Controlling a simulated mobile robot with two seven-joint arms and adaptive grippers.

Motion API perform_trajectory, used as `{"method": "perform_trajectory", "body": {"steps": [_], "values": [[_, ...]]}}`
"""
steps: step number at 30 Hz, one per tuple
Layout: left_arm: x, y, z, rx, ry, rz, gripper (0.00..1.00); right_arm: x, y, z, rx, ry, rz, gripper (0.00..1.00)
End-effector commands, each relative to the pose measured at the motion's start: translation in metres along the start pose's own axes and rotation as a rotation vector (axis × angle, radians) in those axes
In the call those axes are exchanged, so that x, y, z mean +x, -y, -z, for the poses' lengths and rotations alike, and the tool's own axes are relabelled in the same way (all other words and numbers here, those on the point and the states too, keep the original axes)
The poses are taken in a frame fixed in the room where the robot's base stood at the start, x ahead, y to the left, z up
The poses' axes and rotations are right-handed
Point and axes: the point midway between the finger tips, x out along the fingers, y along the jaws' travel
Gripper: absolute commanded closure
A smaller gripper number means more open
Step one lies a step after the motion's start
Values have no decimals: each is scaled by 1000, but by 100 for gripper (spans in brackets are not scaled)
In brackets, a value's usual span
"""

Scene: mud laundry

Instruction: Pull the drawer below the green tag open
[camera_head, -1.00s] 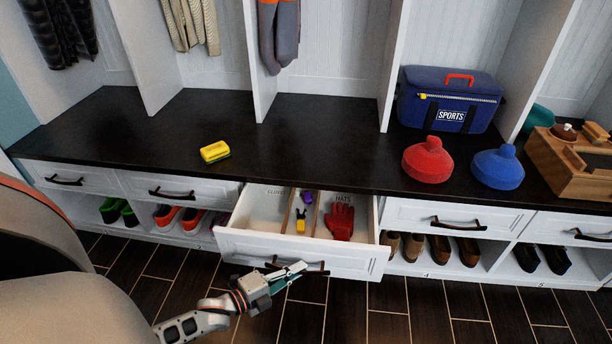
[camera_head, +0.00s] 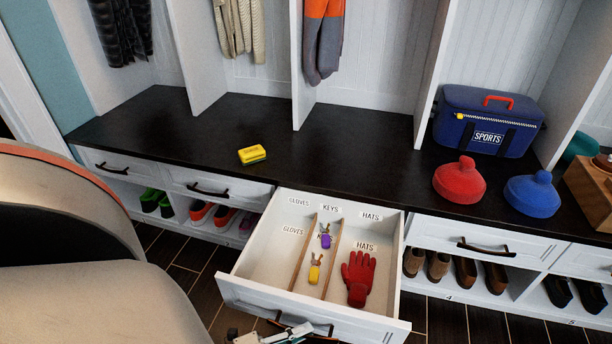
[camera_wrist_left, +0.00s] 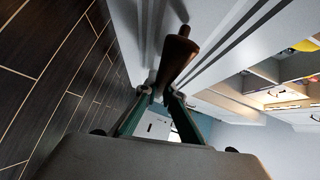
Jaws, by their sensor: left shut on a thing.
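The middle drawer (camera_head: 365,318) stands well open, its white front low in the head view. Inside, two wooden dividers make three compartments labelled GLOVES, KEYS and HATS. My left gripper (camera_head: 288,333) is at the drawer's dark handle, at the bottom edge of the head view. In the left wrist view the dark handle (camera_wrist_left: 178,52) sits between the fingertips of my left gripper (camera_wrist_left: 161,92), which is shut on it. No green tag can be made out. My right gripper is not in view.
A red glove (camera_head: 358,277) lies in the HATS compartment; yellow (camera_head: 315,268) and purple (camera_head: 326,239) keyed items lie in the middle one. The left compartment is empty.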

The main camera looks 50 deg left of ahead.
Motion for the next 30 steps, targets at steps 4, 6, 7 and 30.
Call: {"method": "perform_trajectory", "body": {"steps": [4, 6, 7, 30], "values": [[-7, -2, 4, 0, 3, -2, 100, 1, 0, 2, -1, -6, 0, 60], [-8, -2, 5, 0, 3, -1, 100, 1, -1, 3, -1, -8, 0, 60], [-8, -2, 5, 0, 3, -1, 100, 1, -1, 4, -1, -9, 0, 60], [-9, -2, 6, 0, 1, -1, 75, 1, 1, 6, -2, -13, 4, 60]]}}
